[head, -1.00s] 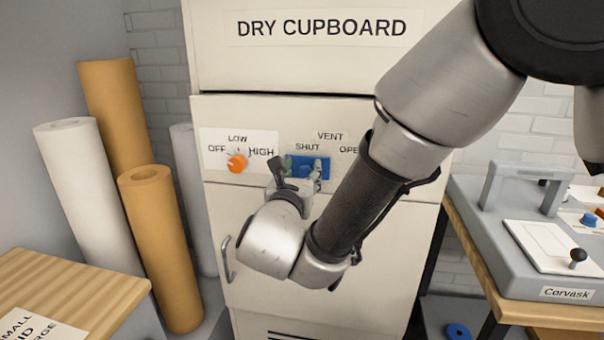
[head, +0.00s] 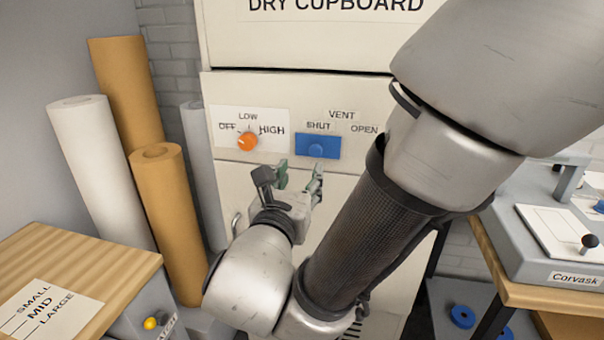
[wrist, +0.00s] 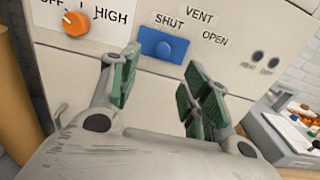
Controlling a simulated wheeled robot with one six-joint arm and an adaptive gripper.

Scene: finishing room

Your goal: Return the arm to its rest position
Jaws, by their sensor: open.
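My gripper (head: 298,182) is in front of the dry cupboard (head: 345,88), a little below its blue vent slider (head: 318,146). In the wrist view my gripper (wrist: 155,88) has its green-padded fingers apart with nothing between them. The blue slider (wrist: 163,45) shows beyond the fingertips, under the word SHUT, and looks apart from them. An orange knob (head: 248,141) sits left of the slider, between the OFF and HIGH marks. My arm hides the lower right of the cupboard front.
Tall rolls stand at left, among them a white one (head: 100,170) and a tan one (head: 168,220). A wooden-topped bench (head: 90,255) is at front left. A grey Corvask machine (head: 540,250) stands on a bench at right. Blue rings (head: 462,316) lie low beneath it.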

